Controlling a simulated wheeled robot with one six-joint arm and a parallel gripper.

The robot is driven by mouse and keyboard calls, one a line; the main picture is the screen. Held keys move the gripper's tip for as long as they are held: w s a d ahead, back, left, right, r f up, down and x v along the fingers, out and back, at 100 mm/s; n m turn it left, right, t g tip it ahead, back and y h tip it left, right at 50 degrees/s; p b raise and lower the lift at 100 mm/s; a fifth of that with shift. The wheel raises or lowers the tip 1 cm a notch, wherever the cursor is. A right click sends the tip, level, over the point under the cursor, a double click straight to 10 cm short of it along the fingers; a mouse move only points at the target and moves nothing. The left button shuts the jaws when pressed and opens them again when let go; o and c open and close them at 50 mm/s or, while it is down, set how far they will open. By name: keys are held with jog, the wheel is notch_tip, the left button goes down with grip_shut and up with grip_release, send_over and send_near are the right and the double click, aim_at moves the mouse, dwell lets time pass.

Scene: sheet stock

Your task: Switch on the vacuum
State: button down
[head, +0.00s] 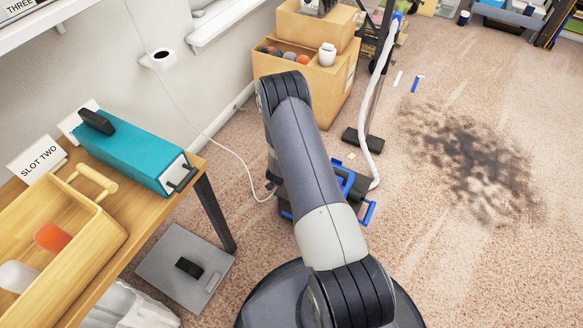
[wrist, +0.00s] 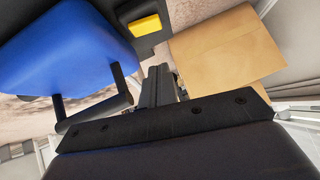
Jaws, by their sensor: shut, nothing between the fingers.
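The vacuum shows in the head view as blue and black parts (head: 345,182) on the carpet, largely hidden behind my arm. Its white hose (head: 372,100) rises from the floor to a blue grip end at the top. In the wrist view its rounded blue body (wrist: 60,45) fills the upper left, with a black bar beside it. A yellow switch-like block (wrist: 145,26) sits in a dark housing at the top centre. My gripper (wrist: 158,72) is shut and empty, its tips just below the yellow block in the picture. I cannot tell whether they touch. The head view hides my gripper.
A cardboard box (head: 325,85) stands behind the vacuum and also shows in the wrist view (wrist: 225,48). A white cord (head: 215,142) runs from the wall to the vacuum. A table (head: 112,255) is at left. Dark dirt (head: 475,165) covers otherwise open carpet at right.

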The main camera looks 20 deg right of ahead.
jog(key=b+x, duration=0.1)
jog(key=x, duration=0.3)
jog(key=shift+f, duration=0.1)
notch_tip(320, 180, down, 3)
jog(key=shift+w+a+r+b, duration=0.15)
jog(key=shift+r+b, duration=0.1)
jog(key=shift+b, duration=0.15)
jog(key=shift+w+f, duration=0.15)
jog(key=shift+f, duration=0.5)
